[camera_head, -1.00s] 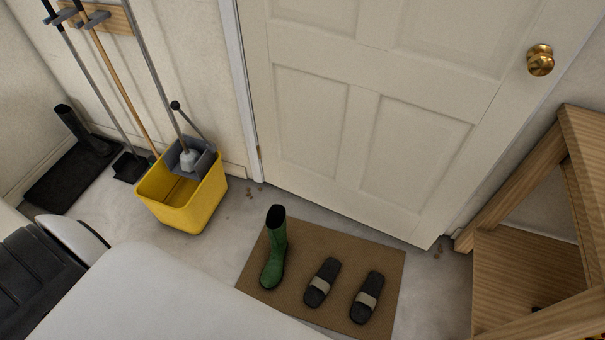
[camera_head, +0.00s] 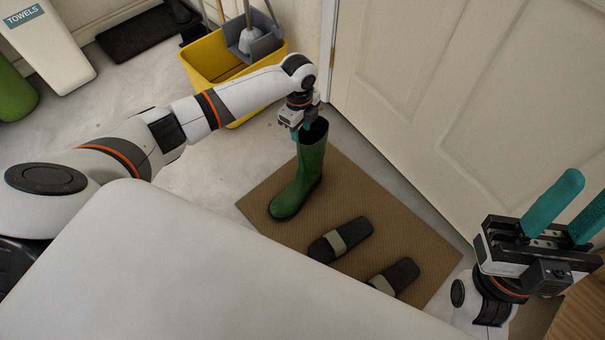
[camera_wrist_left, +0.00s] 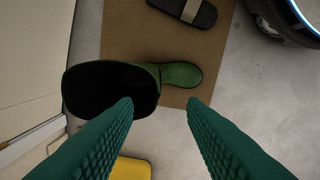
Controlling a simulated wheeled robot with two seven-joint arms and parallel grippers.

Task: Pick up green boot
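The green boot (camera_head: 302,180) stands upright on the brown mat in the head view, with its toe toward the lower left. My left gripper (camera_head: 303,134) is at the top of its shaft. In the left wrist view the two green fingers (camera_wrist_left: 159,104) are apart. The left fingertip overlaps the dark opening of the boot (camera_wrist_left: 180,75), and the right fingertip is to the right of the shaft. The boot's near rim lies between them; I cannot tell whether they touch it. My right gripper (camera_head: 570,218) is raised at the right, with its teal fingers apart and empty.
Two black sandals (camera_head: 341,239) lie on the mat (camera_head: 377,197) beside the boot. A yellow mop bucket (camera_head: 205,62) stands behind my left arm. A white door (camera_head: 430,90) closes off the back. A towel bin (camera_head: 48,48) is at the upper left.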

